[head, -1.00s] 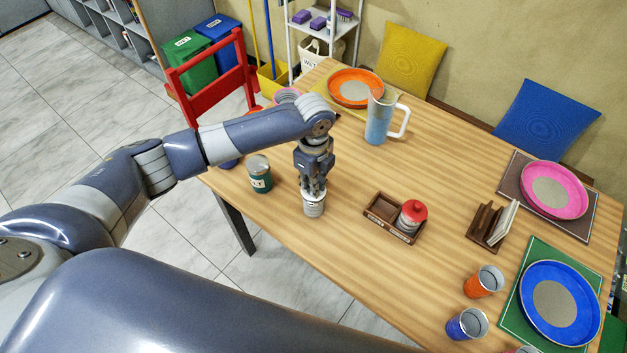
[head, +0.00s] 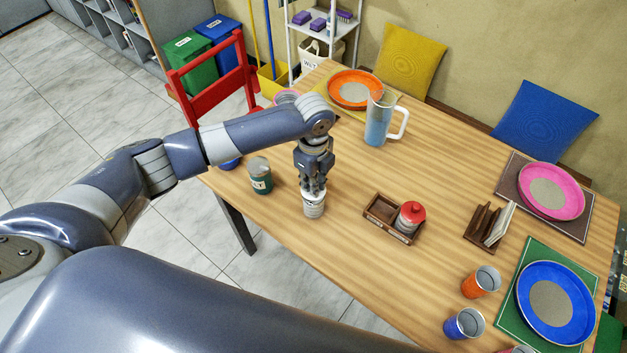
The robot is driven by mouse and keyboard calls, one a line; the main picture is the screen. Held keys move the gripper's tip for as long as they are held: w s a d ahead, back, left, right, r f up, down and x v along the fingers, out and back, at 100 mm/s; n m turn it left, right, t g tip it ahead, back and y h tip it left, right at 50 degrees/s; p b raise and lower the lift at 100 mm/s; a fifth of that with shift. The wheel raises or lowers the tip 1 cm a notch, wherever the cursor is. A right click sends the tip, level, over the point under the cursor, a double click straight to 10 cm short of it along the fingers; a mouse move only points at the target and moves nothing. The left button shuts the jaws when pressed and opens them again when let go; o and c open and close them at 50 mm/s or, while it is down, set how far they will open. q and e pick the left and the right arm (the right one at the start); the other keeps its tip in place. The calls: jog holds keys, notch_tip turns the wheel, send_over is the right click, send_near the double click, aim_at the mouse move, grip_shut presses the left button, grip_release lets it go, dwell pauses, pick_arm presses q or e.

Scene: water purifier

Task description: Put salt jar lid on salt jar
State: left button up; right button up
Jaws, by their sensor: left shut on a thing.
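A small whitish jar (head: 313,209), which looks like the salt jar, stands upright on the table below my left gripper. My left gripper (head: 314,188) points straight down and is shut at the jar's top, on what looks like the salt jar lid. The fingers hide most of the lid, and I cannot tell whether it is seated on the rim. My right gripper is not in view.
A dark green jar (head: 260,178) stands left of my gripper. A wooden caddy (head: 382,217) with a red-topped jar (head: 411,215) is to the right. A blue-white pitcher (head: 377,122) stands behind. Table space between them is clear.

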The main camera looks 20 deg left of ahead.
pick_arm(q)
jog(key=shift+r+p, duration=0.2)
jog(key=shift+p, duration=0.1)
dwell(0.6)
dwell(0.6)
jog(key=shift+r+p, duration=0.1)
jog(key=shift+p, duration=0.25)
jog(key=shift+r+p, duration=0.55)
jog(key=shift+p, duration=0.05)
jog(key=shift+r, duration=0.15)
jog(key=shift+p, duration=0.5)
dwell(0.6)
jog(key=o, duration=0.5)
